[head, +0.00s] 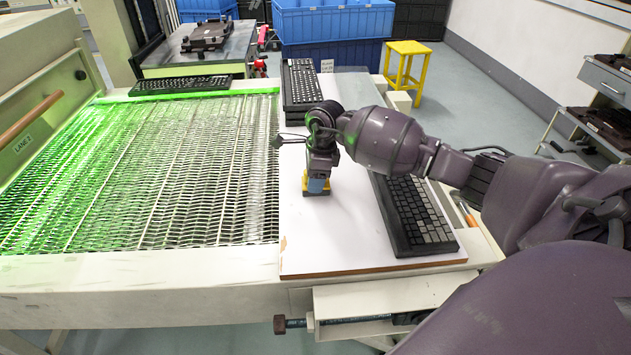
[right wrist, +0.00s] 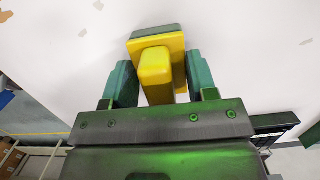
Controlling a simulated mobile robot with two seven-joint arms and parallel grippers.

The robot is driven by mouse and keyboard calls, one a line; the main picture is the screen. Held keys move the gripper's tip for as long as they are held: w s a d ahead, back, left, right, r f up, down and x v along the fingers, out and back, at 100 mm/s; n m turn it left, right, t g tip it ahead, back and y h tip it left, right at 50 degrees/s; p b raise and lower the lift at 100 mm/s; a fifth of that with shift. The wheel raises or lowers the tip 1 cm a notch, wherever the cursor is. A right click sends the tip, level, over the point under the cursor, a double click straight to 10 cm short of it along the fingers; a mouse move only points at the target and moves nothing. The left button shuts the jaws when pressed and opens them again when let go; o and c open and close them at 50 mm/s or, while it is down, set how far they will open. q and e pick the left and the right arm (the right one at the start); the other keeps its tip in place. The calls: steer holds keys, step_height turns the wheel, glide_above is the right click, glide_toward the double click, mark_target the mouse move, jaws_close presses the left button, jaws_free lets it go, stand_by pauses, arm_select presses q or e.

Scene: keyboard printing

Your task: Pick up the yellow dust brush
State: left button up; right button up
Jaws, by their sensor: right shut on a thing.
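The yellow dust brush (right wrist: 157,72) is between the two green fingers of my right gripper (right wrist: 158,85) in the right wrist view, with a dark green-grey strip along its far edge. In the head view the brush (head: 315,189) shows as a small yellow piece on the white board (head: 340,230), below my right gripper (head: 318,184). The right gripper points down and is shut on the brush. I cannot tell whether the brush still touches the board. My left gripper is not in either view.
A black keyboard (head: 412,212) lies right of the gripper, partly under my right arm. Another keyboard (head: 301,85) lies behind it, and a third (head: 181,85) at the mesh conveyor's far edge. The green-lit mesh conveyor (head: 150,170) is at left. The board's front is clear.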

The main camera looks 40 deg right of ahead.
step_height(320, 180, up, 20)
steer(key=p, duration=0.1)
steer(key=shift+p, duration=0.3)
stand_by(0.3)
